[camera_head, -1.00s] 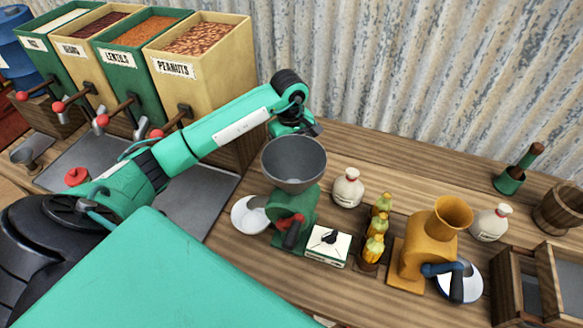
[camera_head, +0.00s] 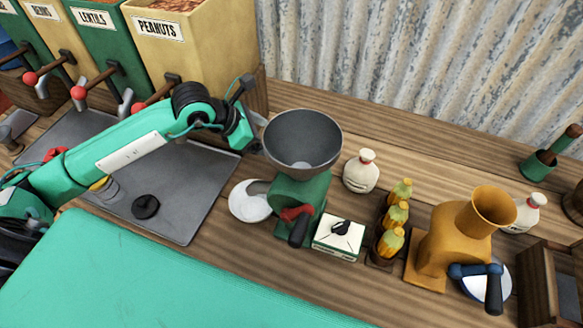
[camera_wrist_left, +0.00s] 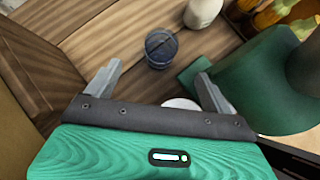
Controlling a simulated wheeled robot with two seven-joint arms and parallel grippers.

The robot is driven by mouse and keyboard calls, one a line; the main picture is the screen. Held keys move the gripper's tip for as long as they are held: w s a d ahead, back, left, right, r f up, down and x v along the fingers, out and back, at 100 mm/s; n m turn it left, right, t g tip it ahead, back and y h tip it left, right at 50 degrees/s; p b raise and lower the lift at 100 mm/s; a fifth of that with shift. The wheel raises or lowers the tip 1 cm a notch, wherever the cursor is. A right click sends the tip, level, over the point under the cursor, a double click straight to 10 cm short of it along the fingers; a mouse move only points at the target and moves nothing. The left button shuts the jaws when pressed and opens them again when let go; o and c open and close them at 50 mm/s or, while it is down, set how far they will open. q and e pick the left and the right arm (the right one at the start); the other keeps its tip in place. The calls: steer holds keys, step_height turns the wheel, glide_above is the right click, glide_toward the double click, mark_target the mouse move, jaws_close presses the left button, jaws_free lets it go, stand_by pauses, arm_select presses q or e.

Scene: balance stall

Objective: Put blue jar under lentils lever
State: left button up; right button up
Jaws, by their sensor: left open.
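In the left wrist view a dark blue round jar (camera_wrist_left: 161,47) stands on the wooden counter, ahead of and between my finger tips. I do not see it in the head view, where the grinder's bowl may hide it. My left gripper (camera_wrist_left: 158,85) is open and empty, apart from the jar. In the head view the left gripper (camera_head: 257,134) is low behind the grey bowl's left side. The lentils lever (camera_head: 97,80), with a red ball end, sticks out from the green lentils bin (camera_head: 97,45) at the upper left. My right gripper is in neither view.
A green grinder (camera_head: 300,195) with a grey bowl (camera_head: 300,140) stands right of my gripper. A white bowl (camera_head: 248,208), a box (camera_head: 338,240) and a white bottle (camera_head: 361,172) are near it. A grey tray (camera_head: 195,190) lies below the bins. The peanuts bin (camera_head: 205,55) stands behind my arm.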

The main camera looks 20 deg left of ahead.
arm_select(q)
steer(key=shift+n, duration=0.4)
steer(key=w+d+f, duration=0.1)
steer(key=f, duration=0.2)
steer(key=w+d+f+b, duration=0.1)
steer(key=d+f, duration=0.1)
steer(key=f, duration=0.2)
steer(key=w+d+f+b, duration=0.1)
steer(key=f, duration=0.2)
steer(key=shift+w+d+f, duration=0.2)
steer(key=shift+w+f, duration=0.1)
steer(key=shift+w, duration=0.1)
steer(key=p+x, duration=0.1)
steer(key=x, duration=0.4)
steer(key=shift+c, duration=0.7)
steer(key=c, duration=1)
steer(key=shift+c, duration=0.5)
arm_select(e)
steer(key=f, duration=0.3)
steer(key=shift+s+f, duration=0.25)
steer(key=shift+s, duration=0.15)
